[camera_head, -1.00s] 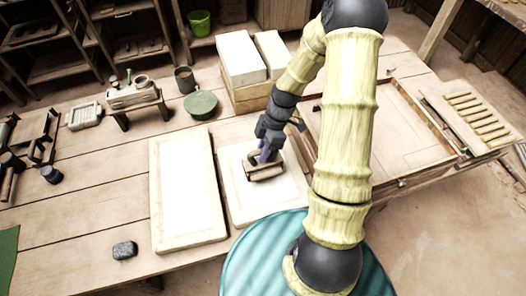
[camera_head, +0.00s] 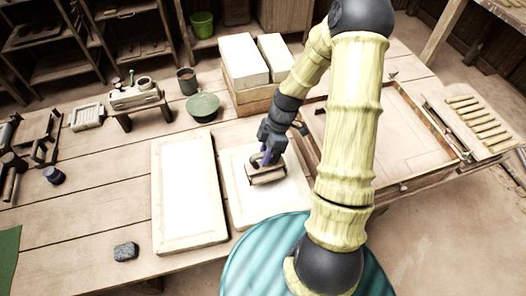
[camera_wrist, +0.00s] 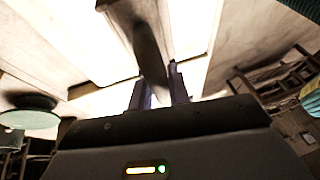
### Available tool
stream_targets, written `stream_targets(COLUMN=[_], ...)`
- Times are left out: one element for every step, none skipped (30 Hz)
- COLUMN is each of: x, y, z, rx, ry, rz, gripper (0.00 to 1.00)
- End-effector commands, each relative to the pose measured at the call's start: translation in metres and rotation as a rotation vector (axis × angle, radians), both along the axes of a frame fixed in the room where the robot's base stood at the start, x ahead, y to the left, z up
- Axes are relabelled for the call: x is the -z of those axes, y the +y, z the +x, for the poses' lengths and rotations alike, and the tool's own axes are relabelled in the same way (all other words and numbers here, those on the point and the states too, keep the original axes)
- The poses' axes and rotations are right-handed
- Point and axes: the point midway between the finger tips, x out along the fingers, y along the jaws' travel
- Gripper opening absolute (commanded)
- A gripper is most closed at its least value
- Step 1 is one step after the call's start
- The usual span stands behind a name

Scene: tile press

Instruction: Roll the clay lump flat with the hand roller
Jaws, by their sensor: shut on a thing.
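My gripper (camera_head: 267,155) is shut on the handle of the hand roller (camera_head: 267,177), over the right-hand pale board (camera_head: 240,213). The roller lies crosswise near the middle of that board, at or very close to its surface. In the wrist view, my gripper's two fingers (camera_wrist: 160,92) stand on either side of the dark handle of the roller (camera_wrist: 148,45). The clay lump cannot be made out apart from the bright white board; the roller and my arm hide part of that area.
A second pale board (camera_head: 188,195) lies just left. Behind stand white blocks (camera_head: 243,60) on a wooden box, a green bowl (camera_head: 203,107) and a dark cup (camera_head: 187,81). A wooden frame (camera_head: 390,182) is at the right. A grey lump (camera_head: 126,252) lies at the front left.

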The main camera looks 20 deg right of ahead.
Motion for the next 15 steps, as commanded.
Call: stream_targets(x=[0.000,0.000,0.000,0.000,0.000,0.000,0.000,0.000,0.000,0.000,0.001,0.002,0.002,0.003,0.004], y=[0.000,0.000,0.000,0.000,0.000,0.000,0.000,0.000,0.000,0.000,0.001,0.001,0.001,0.001,0.001], z=[0.000,0.000,0.000,0.000,0.000,0.000,0.000,0.000,-0.001,-0.002,-0.003,-0.005,-0.006,-0.008,-0.011], rx=[0.000,-0.001,-0.001,-0.001,0.000,-0.001,-0.001,-0.001,-0.001,-0.001,-0.002,-0.003,-0.003,-0.003,-0.003], ry=[0.000,-0.001,-0.001,-0.001,-0.001,-0.001,-0.001,-0.001,-0.001,-0.002,-0.001,-0.001,0.000,0.000,0.000], rz=[0.000,0.000,0.000,0.000,0.000,0.000,0.000,0.000,0.000,0.000,-0.001,0.000,0.000,0.000,0.000], gripper=[0.00,0.00,0.00,0.00,0.00,0.00,0.00,0.00,0.00,0.00,0.00,0.00,0.00,0.00,0.00])
